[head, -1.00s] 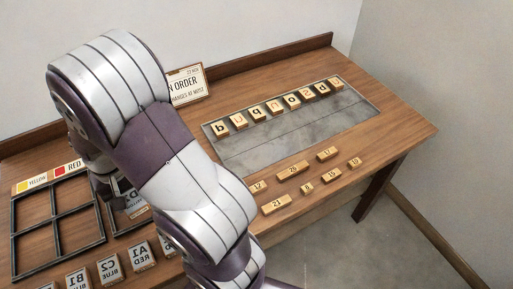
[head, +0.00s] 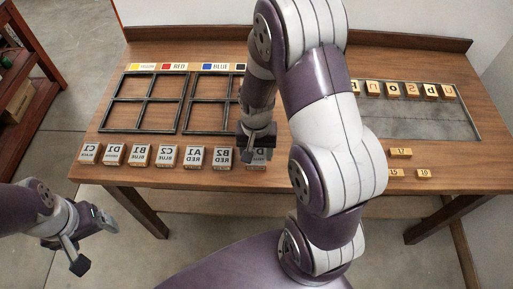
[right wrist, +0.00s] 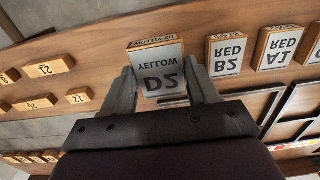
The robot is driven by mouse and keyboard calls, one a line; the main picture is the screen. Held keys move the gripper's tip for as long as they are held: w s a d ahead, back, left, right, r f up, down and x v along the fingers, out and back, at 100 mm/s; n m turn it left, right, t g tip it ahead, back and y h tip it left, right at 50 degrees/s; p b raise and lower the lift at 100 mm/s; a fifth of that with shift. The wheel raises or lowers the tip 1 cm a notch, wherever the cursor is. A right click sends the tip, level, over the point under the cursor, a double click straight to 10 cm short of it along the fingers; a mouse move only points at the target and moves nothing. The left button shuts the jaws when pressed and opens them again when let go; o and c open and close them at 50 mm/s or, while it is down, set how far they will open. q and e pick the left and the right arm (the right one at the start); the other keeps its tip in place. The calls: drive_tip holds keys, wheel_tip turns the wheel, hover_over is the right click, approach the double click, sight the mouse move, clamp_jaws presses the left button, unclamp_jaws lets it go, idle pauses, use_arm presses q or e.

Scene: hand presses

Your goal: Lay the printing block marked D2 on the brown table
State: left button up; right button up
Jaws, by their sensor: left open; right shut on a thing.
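The D2 printing block, marked yellow, is between the fingers of my right gripper (head: 257,140). Its face (right wrist: 158,68) shows clearly in the right wrist view, where the right gripper (right wrist: 165,88) is shut on it. In the head view the block (head: 258,158) is partly hidden by the gripper and arm. It is at the right end of the front row of blocks, beside B2 (head: 223,157). I cannot tell whether it touches the brown wooden table (head: 215,183). My left gripper (head: 95,242) is open and empty, low at the left, off the table.
Several blocks, including A1 (head: 194,157), stand along the front edge. Black divided frames (head: 150,102) lie behind them. A metal tray with letter blocks (head: 408,89) and small numbered pieces (head: 400,153) are at the right. A reddish-brown stand (head: 35,120) is at the far left.

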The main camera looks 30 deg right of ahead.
drive_tip(key=w+f, duration=0.2)
drive_tip(key=w, duration=0.1)
drive_tip(key=shift+w+d, duration=0.1)
drive_tip(key=shift+d, duration=0.1)
wheel_tip(320, 180, down, 4)
drive_tip(key=shift+r, duration=0.25)
drive_tip(key=shift+w+f, duration=0.2)
drive_tip(key=shift+f, duration=0.15)
drive_tip(key=shift+s+f, duration=0.1)
drive_tip(key=shift+f, duration=0.05)
drive_tip(key=o, duration=1.1)
